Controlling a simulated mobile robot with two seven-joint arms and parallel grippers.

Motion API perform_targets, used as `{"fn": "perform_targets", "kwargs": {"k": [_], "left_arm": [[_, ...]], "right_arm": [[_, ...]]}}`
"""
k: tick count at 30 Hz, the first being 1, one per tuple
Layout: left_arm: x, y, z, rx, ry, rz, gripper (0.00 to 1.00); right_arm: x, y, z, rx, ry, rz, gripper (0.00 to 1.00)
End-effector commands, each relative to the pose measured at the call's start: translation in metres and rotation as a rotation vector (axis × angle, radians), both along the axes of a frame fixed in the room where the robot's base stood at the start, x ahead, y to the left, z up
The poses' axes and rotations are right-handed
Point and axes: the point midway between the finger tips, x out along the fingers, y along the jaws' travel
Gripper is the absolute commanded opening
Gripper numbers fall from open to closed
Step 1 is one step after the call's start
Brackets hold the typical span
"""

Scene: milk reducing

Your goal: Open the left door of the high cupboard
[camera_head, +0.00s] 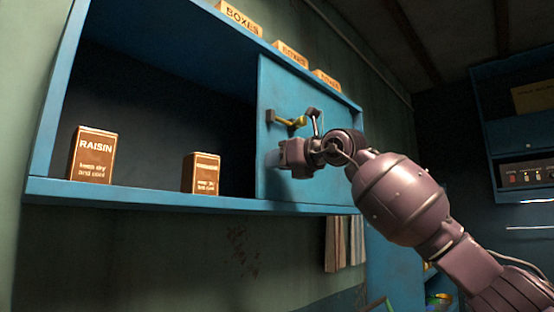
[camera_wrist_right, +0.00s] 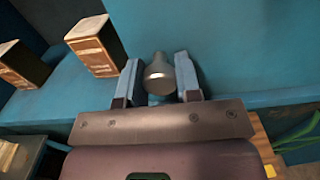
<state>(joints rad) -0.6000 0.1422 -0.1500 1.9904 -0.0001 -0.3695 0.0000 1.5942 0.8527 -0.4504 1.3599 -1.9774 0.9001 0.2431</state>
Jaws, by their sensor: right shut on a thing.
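The high blue cupboard (camera_head: 150,198) hangs on the wall. Its left part stands uncovered, showing a dark inside. A flat blue door panel (camera_head: 268,90) covers the right part; I cannot tell whether more than one panel overlaps there. A yellow and dark handle (camera_head: 288,121) sits on the panel. My right gripper (camera_head: 288,157) is at the panel's front, below that handle. In the right wrist view, its two fingers (camera_wrist_right: 158,82) are shut on a round grey metal knob (camera_wrist_right: 159,68) in front of the blue panel. My left gripper is out of view.
A raisin box (camera_head: 93,155) and a smaller brown box (camera_head: 201,173) stand on the cupboard's open shelf. Labelled boxes (camera_head: 240,19) are on top. Cloths or papers (camera_head: 344,243) hang below. A blue shelf unit (camera_head: 515,135) stands at the right.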

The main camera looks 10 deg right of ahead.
Motion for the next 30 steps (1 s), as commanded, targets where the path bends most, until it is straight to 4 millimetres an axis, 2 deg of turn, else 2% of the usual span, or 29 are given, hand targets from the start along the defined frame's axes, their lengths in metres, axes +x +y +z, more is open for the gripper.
{"fn": "perform_targets", "kwargs": {"k": [3, 4, 6, 17, 20, 30], "left_arm": [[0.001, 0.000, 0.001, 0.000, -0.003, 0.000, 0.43], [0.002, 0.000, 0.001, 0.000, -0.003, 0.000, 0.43], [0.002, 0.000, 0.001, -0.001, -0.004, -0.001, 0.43], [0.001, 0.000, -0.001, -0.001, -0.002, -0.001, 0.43], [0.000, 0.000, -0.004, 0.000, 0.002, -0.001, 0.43], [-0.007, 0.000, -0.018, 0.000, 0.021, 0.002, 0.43]], "right_arm": [[0.000, 0.000, 0.001, 0.001, -0.002, 0.000, 0.00], [0.000, 0.000, 0.001, 0.001, -0.002, 0.000, 0.34], [0.000, 0.000, 0.001, 0.001, -0.001, 0.000, 0.42], [-0.005, -0.002, 0.000, 0.001, -0.002, 0.001, 0.42], [-0.013, -0.010, -0.001, 0.000, -0.001, 0.000, 0.42], [-0.063, -0.044, -0.001, -0.001, -0.002, -0.002, 0.42]]}}
